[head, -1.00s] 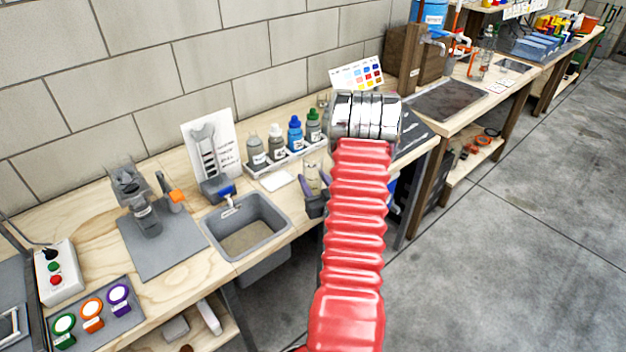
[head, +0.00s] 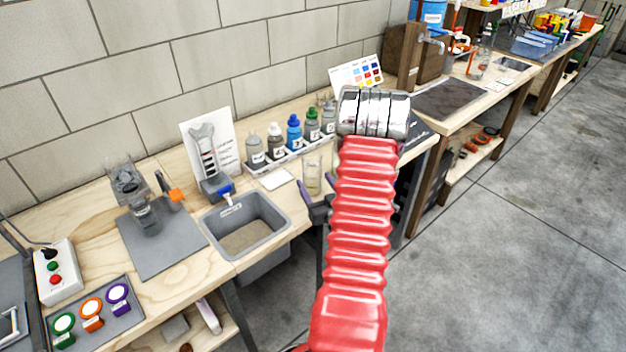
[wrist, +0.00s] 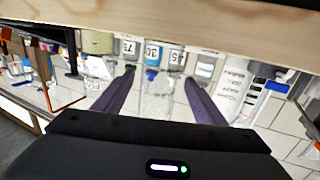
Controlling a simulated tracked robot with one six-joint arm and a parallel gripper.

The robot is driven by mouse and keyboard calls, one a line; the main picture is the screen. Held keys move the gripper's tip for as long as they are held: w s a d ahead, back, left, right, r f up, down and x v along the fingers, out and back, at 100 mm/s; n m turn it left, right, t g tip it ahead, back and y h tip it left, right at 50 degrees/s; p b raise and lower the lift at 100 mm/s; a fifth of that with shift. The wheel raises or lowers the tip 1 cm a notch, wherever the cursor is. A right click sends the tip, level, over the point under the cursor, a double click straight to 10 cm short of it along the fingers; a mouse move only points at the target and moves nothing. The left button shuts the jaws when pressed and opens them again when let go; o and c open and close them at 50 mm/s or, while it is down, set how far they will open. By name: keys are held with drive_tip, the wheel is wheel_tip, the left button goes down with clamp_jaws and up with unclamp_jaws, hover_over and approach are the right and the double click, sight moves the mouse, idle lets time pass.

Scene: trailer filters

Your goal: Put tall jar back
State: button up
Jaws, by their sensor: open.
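A clear tall jar (head: 313,173) stands upright on the wooden bench, in front of the bottle rack and right of the white card. My gripper (head: 315,188) is at the bench's front edge beside the jar, partly hidden by my red arm. In the wrist view, which is upside down, the two purple fingers of my gripper (wrist: 160,78) are spread apart. The clear jar (wrist: 156,98) shows between them, faint against the background. The fingers do not appear closed on it, and I cannot tell whether either touches it.
A rack (head: 259,170) of several labelled bottles stands behind the jar. A grey sink (head: 248,219) lies to the left, with a white card (head: 278,179) near it. Open floor (head: 480,270) lies to the right.

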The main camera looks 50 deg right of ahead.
drive_tip(key=v, duration=0.8)
drive_tip(key=shift+s+a, duration=0.25)
drive_tip(key=shift+s, duration=0.1)
drive_tip(key=w+a+r+n+g+y, duration=0.25)
drive_tip(key=w+a+r, duration=0.25)
drive_tip(key=w, duration=0.5)
drive_tip(key=w+a+r+n+g+y, duration=0.2)
drive_tip(key=w+a+r+g, duration=0.1)
drive_tip(key=a+r, duration=0.65)
drive_tip(key=s+a+r+g+y, duration=0.1)
drive_tip(key=s+a+r, duration=0.1)
drive_tip(key=s+a, duration=0.3)
drive_tip(key=s+a+r+n+g+y, duration=0.1)
drive_tip(key=s+a, duration=0.5)
drive_tip(key=a, duration=0.8)
drive_tip(key=s+a+r+n+g+y, duration=0.1)
drive_tip(key=s+a+r+g+y, duration=0.1)
drive_tip(key=a, duration=0.7)
drive_tip(key=s+r+y, duration=0.1)
drive_tip(key=s+r, duration=0.1)
drive_tip(key=s, duration=0.1)
drive_tip(key=shift+s+a, duration=0.25)
drive_tip(key=shift+a, duration=0.05)
